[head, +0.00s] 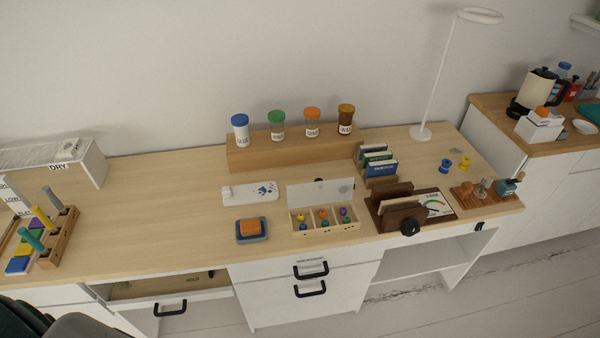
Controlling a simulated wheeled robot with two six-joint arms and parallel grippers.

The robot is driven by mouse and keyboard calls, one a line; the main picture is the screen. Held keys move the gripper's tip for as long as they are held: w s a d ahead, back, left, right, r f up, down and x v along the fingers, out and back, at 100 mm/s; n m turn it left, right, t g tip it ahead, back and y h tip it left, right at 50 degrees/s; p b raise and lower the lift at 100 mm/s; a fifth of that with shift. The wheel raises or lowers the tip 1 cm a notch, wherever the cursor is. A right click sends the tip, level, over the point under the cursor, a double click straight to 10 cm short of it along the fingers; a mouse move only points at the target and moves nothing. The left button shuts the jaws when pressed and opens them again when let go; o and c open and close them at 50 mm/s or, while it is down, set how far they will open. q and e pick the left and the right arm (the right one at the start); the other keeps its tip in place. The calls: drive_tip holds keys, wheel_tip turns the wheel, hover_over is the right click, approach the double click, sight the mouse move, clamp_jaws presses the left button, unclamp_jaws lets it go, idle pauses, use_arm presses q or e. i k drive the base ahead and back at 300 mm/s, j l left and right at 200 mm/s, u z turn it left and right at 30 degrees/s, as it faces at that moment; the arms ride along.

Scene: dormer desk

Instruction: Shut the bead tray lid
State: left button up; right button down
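The bead tray (328,228) is a shallow light-wood box near the front edge of the desk, right of the middle. Its compartments hold several coloured beads, in yellow, orange, purple, blue and green. Its pale lid (318,193) is open and stands up along the back edge of the tray. Neither of my grippers is visible in the head view.
Beside the tray are a blue dish with an orange block (250,228), a white board (250,193) and a brown wooden rack (397,208). A wooden riser (290,152) with jars stands behind. A drawer (160,288) is open at front left.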

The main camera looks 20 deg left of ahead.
sight(318, 192)
drive_tip(key=k+l+u, duration=0.1)
drive_tip(key=u, duration=0.35)
drive_tip(key=k+u, duration=0.15)
drive_tip(key=u, duration=0.35)
drive_tip(key=k+u, duration=0.15)
drive_tip(key=u, duration=0.3)
